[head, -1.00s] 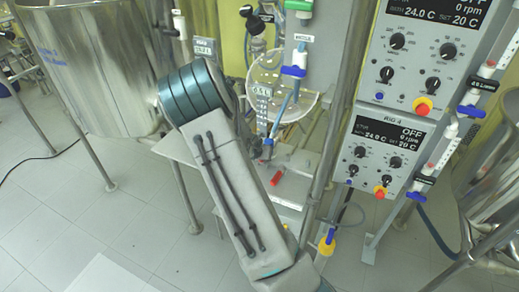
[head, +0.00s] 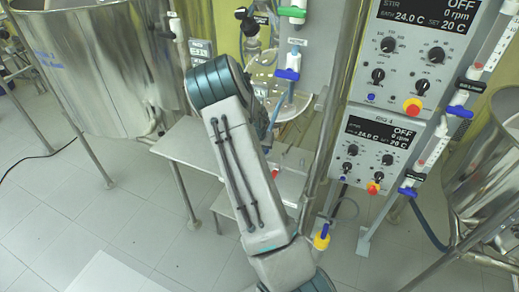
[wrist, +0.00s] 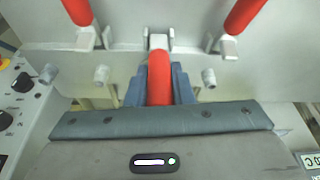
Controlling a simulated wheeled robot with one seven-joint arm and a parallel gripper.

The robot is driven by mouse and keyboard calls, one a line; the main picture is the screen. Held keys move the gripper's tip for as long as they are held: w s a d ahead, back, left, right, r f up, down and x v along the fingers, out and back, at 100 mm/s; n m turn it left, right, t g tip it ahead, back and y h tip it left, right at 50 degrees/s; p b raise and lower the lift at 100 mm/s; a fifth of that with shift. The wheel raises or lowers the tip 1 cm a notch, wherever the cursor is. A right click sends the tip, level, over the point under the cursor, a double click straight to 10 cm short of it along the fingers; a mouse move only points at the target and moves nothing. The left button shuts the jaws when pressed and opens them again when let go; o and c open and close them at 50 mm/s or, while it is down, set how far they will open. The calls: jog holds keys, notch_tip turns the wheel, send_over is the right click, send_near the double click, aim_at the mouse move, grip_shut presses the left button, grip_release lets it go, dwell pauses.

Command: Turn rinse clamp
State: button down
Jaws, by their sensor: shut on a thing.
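In the wrist view, three red-handled clamps sit in a row on a pale panel. The middle red handle (wrist: 159,78) points toward me, between the two blue-grey fingers of my gripper (wrist: 159,86). The gripper is shut on this handle. The left red handle (wrist: 78,10) and right red handle (wrist: 241,14) stand apart from the fingers. No label shows which one is the rinse clamp. In the head view my arm hides the gripper and the held handle. A small red part (head: 275,172) shows just right of my arm there.
A steel vessel (head: 95,75) stands at left and a grey metal bench (head: 185,145) is behind my arm. Two control boxes, upper (head: 410,50) and lower (head: 378,150), are at right beside blue-handled valves (head: 287,74). Floor at lower left (head: 60,215) is free.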

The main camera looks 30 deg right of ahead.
jog(key=c, duration=1.3)
grip_release()
jog(key=b+v, duration=0.2)
jog(key=v, duration=1.1)
jog(key=shift+r, duration=0.35)
jog(key=shift+s, duration=0.1)
